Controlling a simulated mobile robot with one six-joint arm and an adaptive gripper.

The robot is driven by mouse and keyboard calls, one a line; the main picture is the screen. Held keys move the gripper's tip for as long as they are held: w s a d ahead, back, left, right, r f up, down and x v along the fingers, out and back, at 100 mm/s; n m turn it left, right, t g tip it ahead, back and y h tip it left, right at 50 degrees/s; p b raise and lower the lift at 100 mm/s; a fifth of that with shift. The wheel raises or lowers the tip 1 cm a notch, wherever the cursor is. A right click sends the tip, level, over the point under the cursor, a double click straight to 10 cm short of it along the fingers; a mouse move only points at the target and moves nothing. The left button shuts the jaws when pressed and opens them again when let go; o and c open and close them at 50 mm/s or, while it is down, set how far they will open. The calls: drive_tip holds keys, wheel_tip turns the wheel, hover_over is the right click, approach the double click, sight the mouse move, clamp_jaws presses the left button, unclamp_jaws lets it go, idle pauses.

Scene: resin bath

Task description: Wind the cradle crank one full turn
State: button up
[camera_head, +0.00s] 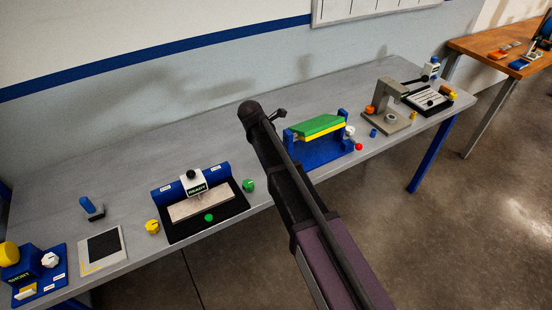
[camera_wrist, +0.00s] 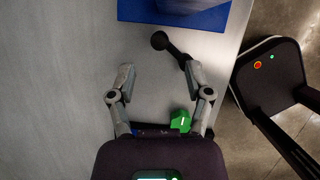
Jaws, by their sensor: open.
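The cradle (camera_head: 322,158) has a blue base and a green and yellow block on top, right of my arm in the head view. Its blue base also shows at the top of the wrist view (camera_wrist: 205,18). A black crank with a ball end (camera_wrist: 160,40) stands by that base, beyond my fingertips. In the head view a small dark stub shows beside my arm; I cannot tell if it is the crank. My gripper (camera_wrist: 165,82) is open and empty, its two fingers apart above the grey table and short of the crank. My arm hides it in the head view.
A green knob (camera_head: 248,185) lies near the table's front edge; a green piece shows by the right finger (camera_wrist: 180,120). A black tray fixture (camera_head: 210,229) stands left, a grey stand (camera_head: 396,121) right. The table (camera_head: 130,155) is clear toward the wall.

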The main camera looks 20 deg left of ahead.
drive_tip(key=shift+b+x, duration=2.7)
drive_tip(key=shift+x, duration=0.55)
clamp_jaws()
